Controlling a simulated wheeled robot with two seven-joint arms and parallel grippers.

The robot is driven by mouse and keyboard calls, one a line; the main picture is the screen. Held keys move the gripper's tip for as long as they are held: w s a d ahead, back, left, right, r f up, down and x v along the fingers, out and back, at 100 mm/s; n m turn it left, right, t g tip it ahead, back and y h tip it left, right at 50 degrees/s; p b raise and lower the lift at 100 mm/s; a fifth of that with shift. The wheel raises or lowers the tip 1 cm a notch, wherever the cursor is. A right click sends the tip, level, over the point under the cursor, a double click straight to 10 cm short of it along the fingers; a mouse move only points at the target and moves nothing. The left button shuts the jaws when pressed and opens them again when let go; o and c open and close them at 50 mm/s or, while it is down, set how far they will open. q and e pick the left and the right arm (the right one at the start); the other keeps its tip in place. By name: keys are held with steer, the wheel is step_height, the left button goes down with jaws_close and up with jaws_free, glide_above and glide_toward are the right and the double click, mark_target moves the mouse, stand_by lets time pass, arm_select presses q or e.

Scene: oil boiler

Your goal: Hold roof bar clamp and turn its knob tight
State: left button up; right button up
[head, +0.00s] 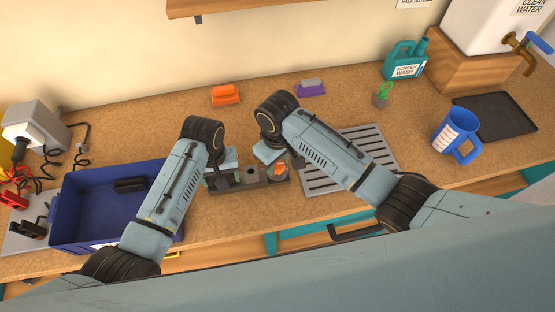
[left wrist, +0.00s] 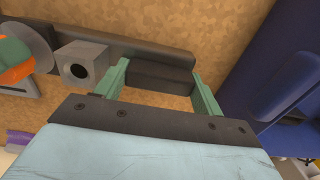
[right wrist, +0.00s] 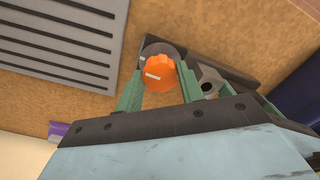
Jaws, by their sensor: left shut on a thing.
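The roof bar clamp (head: 252,185) is a dark grey bar lying on the counter in front of me, with a holed block (left wrist: 82,65) along it. Its orange knob (right wrist: 160,73), with a white mark, sits on a round grey disc at the bar's right end. My left gripper (left wrist: 163,82) is shut on the black block (left wrist: 162,78) at the bar's left end. My right gripper (right wrist: 160,88) is at the knob, its fingers on either side of it. It looks open, with a small gap at the left finger. In the head view my arms partly cover the clamp.
A blue bin (head: 62,215) stands left of the clamp, close to my left arm. A slotted grey drain plate (head: 375,147) lies to the right. A blue jug (head: 453,130), a screen wash can (head: 405,65) and orange (head: 225,95) and purple (head: 311,89) items stand farther off.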

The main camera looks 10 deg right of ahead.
steer(key=o, duration=0.4)
step_height(320, 180, up, 12)
stand_by(0.5)
stand_by(0.4)
step_height(320, 180, up, 6)
glide_above(277, 164)
steer(key=d+r, duration=0.2)
steer(key=d, duration=0.8)
stand_by(0.4)
steer(key=shift+d, duration=0.1)
